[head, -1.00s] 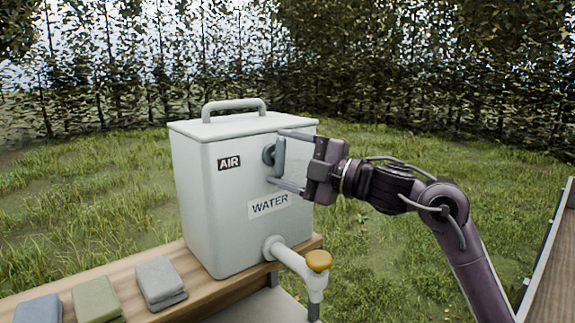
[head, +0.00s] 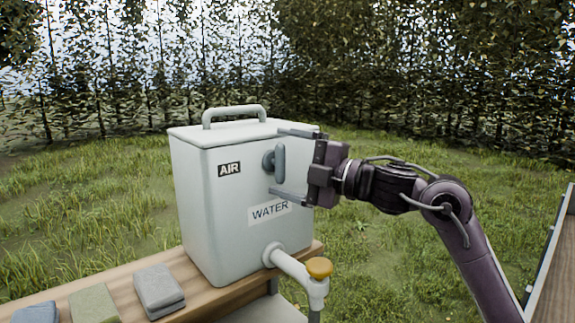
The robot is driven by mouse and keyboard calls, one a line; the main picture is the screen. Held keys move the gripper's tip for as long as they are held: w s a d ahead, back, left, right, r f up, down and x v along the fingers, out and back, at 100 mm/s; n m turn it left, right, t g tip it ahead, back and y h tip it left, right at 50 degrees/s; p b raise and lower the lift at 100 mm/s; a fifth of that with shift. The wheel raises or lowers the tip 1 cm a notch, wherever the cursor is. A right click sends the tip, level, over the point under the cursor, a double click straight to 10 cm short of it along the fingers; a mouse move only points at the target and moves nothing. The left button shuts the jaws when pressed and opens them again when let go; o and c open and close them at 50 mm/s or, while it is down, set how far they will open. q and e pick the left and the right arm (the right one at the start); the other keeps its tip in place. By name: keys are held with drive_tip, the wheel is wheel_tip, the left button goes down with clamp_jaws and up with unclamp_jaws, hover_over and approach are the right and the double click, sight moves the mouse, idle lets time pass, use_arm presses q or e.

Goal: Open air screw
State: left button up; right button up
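The air screw (head: 279,165) is a grey-blue knob with an upright bar handle on the front of a pale water container (head: 205,220), right of the AIR label (head: 229,169). My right gripper (head: 283,162) comes in from the right. Its two fingers are spread wide, one above and one below the handle, with visible gaps to it. It holds nothing. Whether the fingertips touch the container face cannot be told. My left gripper is not in view.
A white spout with a yellow cap (head: 319,267) juts out below the WATER label (head: 269,211). Folded cloths, grey (head: 159,288), green (head: 95,303) and blue (head: 37,313), lie on the wooden bench (head: 225,294). Grass and a hedge lie behind.

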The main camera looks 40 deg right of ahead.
drive_tip(key=shift+f, duration=0.1)
drive_tip(key=b+v, duration=0.3)
drive_tip(key=v, duration=0.4)
drive_tip(key=shift+s+d+b, duration=0.2)
drive_tip(key=shift+s+b, duration=0.15)
drive_tip(key=shift+b, duration=0.05)
idle(0.3)
